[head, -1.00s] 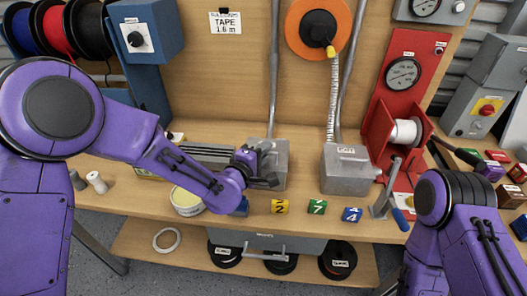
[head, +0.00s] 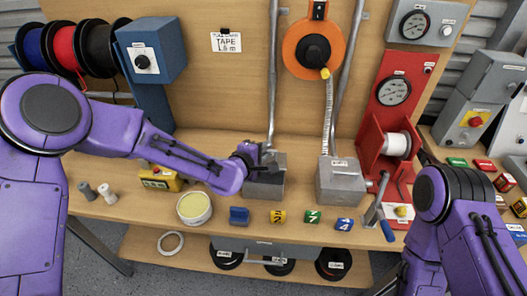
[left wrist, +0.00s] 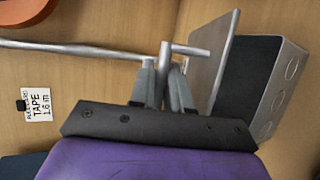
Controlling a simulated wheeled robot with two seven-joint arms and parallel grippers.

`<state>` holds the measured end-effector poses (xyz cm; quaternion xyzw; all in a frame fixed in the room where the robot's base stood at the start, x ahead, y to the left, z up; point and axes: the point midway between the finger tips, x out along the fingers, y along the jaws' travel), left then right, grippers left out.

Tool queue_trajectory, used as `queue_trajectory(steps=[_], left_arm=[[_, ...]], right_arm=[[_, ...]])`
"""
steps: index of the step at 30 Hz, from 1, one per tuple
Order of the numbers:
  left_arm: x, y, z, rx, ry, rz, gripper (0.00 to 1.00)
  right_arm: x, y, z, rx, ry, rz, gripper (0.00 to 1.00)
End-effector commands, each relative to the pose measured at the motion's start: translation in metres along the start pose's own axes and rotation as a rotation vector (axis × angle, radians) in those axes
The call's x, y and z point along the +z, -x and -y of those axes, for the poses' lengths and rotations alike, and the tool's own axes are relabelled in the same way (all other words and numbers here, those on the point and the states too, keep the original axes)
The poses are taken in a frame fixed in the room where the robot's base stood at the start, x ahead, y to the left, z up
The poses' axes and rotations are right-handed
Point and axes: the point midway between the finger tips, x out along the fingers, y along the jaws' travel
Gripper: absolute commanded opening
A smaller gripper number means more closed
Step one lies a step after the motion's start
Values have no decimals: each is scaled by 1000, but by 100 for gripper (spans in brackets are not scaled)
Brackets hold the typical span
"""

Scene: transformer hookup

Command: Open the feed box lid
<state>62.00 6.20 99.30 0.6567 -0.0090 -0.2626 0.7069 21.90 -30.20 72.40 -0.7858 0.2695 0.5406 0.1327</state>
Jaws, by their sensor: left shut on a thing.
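The grey metal feed box (head: 264,188) stands on the bench below a conduit. In the left wrist view its lid (left wrist: 222,62) is swung up from the box (left wrist: 285,88), and the dark interior shows. My left gripper (head: 268,166) is at the lid. In the left wrist view its fingers (left wrist: 168,82) are shut on the T-shaped lid handle (left wrist: 186,49). The inside floor of the box is hidden. My right arm shows at the right of the head view, but its gripper is out of view.
Several small coloured blocks (head: 277,217) and a round tub (head: 194,208) line the front of the bench. A red stand (head: 385,120) with a white spool is further right.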

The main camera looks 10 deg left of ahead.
Motion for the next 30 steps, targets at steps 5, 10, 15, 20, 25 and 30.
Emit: queue_trajectory(steps=[5,10,15,20,25,30], left_arm=[[-3,-4,-14,-72,32,-2,0],[-4,-8,-19,-69,32,-2,0],[-5,-10,-21,-69,30,-2,0],[-5,-11,-21,-68,30,-2,0],[-5,-11,-21,-68,30,-2,0],[-5,-11,-21,-68,30,-2,0]], right_arm=[[-7,17,-2,0,0,0,43],[-8,20,-2,0,0,0,43],[-9,21,-2,0,0,0,43],[-9,21,-2,0,0,0,43],[-9,21,-2,0,0,0,43],[-7,21,-2,-1,10,2,13]])
